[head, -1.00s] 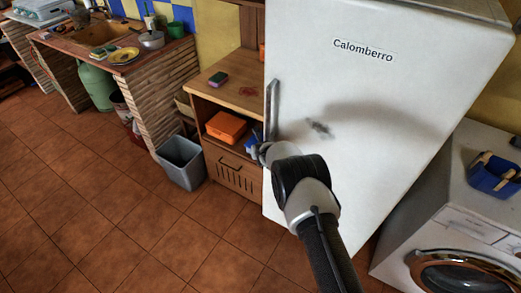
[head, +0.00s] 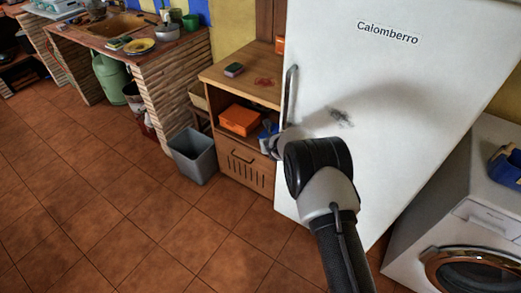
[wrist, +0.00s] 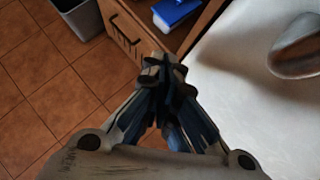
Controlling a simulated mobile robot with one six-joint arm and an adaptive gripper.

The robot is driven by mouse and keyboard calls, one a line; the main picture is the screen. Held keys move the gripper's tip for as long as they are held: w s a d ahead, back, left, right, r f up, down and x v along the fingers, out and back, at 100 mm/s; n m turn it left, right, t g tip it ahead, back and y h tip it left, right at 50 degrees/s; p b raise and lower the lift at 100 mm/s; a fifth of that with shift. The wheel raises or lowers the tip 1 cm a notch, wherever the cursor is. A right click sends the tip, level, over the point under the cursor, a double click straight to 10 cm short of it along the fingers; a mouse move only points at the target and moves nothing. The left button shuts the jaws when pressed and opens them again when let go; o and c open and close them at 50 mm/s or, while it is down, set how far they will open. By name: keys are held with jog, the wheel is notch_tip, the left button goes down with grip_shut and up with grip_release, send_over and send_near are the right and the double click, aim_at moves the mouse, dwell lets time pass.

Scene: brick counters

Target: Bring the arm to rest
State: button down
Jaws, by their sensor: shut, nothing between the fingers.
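My arm reaches up in front of the white fridge (head: 385,95) in the head view. Its dark joint and grey links cover the lower part of the fridge door. My gripper (wrist: 165,75) shows in the wrist view with its fingertips together and nothing between them. It points toward the wooden cabinet's front and the fridge's edge. In the head view the gripper is mostly hidden behind the arm. The fridge handle (head: 290,95) is above and apart from the arm in the head view. The fridge door looks closed.
A wooden cabinet (head: 245,90) with an orange box (head: 240,121) stands left of the fridge. A grey bin (head: 193,155) is on the floor beside it. A washing machine (head: 465,215) stands at the right. The tiled floor (head: 110,215) at the left is clear.

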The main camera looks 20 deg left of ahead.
jog(key=s+a+r, duration=0.2)
jog(key=s+r, duration=0.4)
jog(key=s+d+r+n, duration=0.1)
jog(key=d+r+n, duration=0.25)
jog(key=r, duration=0.35)
jog(key=d+r+n, duration=0.3)
jog(key=d+r, duration=0.1)
jog(key=r, duration=0.3)
jog(key=s+d+r+n+g, duration=0.1)
jog(key=s+d+r+n, duration=0.95)
jog(key=d+r, duration=0.25)
jog(key=s+d+n+h, duration=0.1)
jog(key=s+d+n, duration=0.3)
jog(key=s, duration=0.5)
jog(key=s+d+n+g+h, duration=0.1)
jog(key=s+d+n, duration=0.4)
jog(key=s+d, duration=0.4)
jog(key=s+d+n+g+h, duration=0.1)
jog(key=s+d+n, duration=0.3)
jog(key=s, duration=0.7)
jog(key=shift+s+d+n+h, duration=0.15)
jog(key=shift+d+n+h, duration=0.3)
jog(key=shift+d, duration=0.8)
